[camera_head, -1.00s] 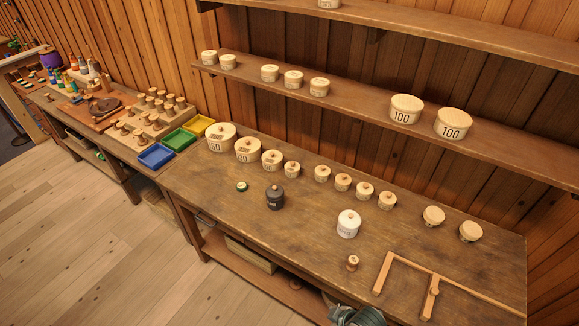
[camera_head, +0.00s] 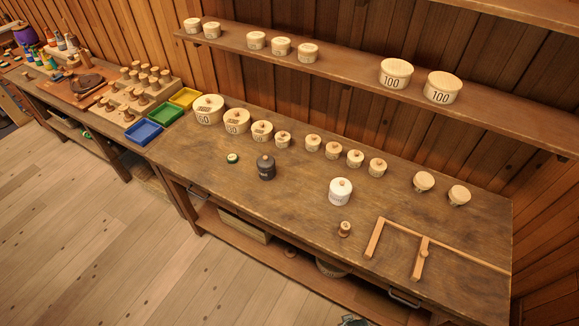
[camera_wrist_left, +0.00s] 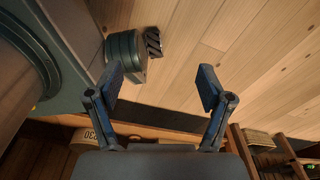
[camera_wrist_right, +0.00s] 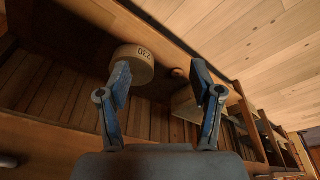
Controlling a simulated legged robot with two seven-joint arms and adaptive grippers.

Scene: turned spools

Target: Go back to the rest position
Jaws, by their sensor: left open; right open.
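My left gripper (camera_wrist_left: 161,88) is open and empty in the left wrist view, over the wooden floor beside the bench. My right gripper (camera_wrist_right: 160,88) is open and empty in the right wrist view, facing the bench's lower shelf. A round wooden container marked 230 (camera_wrist_right: 132,64) lies beyond its left finger; I cannot tell the gap. Neither gripper's jaws show in the head view. On the workbench (camera_head: 290,205) stand a dark lidded jar (camera_head: 266,168), a white lidded jar (camera_head: 340,192), a small spool (camera_head: 344,229) and a small green-rimmed piece (camera_head: 232,158).
A row of round wooden containers (camera_head: 262,131) lines the bench's back. A wooden frame (camera_head: 373,238) lies at the right. Blue (camera_head: 143,132), green (camera_head: 166,113) and yellow (camera_head: 185,97) trays stand at the left. A wall shelf (camera_head: 340,66) runs above. The floor (camera_head: 90,240) in front is clear.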

